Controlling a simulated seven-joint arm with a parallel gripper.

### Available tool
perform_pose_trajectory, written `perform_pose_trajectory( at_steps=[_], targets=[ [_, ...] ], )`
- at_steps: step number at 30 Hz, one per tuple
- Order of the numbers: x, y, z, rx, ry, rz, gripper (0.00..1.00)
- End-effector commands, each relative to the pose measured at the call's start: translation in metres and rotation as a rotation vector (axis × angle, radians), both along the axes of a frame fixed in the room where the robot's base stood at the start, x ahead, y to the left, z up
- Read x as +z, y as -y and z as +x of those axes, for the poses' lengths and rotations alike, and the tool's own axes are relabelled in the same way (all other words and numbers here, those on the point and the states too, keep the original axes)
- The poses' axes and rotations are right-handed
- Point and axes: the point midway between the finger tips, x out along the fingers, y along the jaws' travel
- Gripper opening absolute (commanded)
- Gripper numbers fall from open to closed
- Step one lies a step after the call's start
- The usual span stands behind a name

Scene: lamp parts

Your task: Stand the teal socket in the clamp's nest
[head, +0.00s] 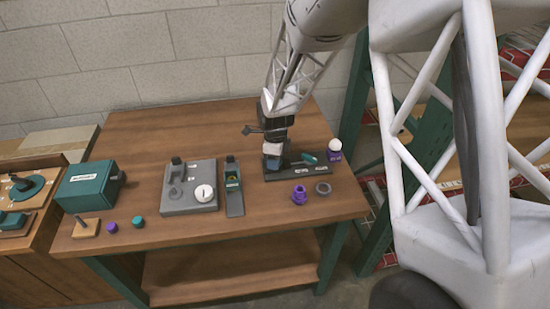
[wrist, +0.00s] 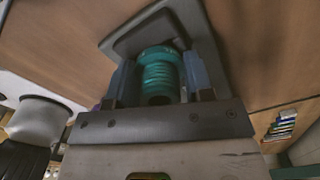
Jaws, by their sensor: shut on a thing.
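The teal socket (wrist: 160,75) is a ribbed, threaded cylinder, seen between my fingers in the wrist view. My gripper (wrist: 160,85) is shut on it, one finger on each side. In the head view my gripper (head: 272,163) is low over the left end of a dark grey fixture (head: 312,172) with a teal lever, which looks like the clamp. In the wrist view a grey rectangular frame (wrist: 120,42) lies behind the socket. My gripper hides the socket and the nest in the head view. I cannot tell whether the socket touches the nest.
A purple socket (head: 300,195) and a grey ring (head: 323,188) stand in front of the fixture. A purple holder with a white ball (head: 335,148) is at its right. A narrow tray (head: 235,205) and a grey plate (head: 188,205) are left.

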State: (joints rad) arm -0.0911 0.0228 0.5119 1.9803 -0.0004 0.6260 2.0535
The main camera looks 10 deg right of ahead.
Motion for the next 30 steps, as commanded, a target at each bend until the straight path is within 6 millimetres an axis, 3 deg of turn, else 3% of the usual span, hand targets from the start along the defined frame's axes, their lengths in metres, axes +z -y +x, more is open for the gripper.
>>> perform_pose_trajectory(
  at_steps=[2, 3, 8, 20, 30],
  targets=[
    [-0.001, 0.000, 0.000, 0.000, 0.000, 0.000, 0.20],
    [0.000, 0.000, 0.000, 0.000, 0.000, 0.000, 0.54],
    [-0.001, 0.000, 0.000, 0.000, 0.000, 0.000, 0.77],
    [0.003, 0.000, 0.000, 0.000, 0.000, 0.000, 0.77],
    [0.036, 0.000, 0.000, 0.000, 0.002, 0.000, 0.77]
  ],
)
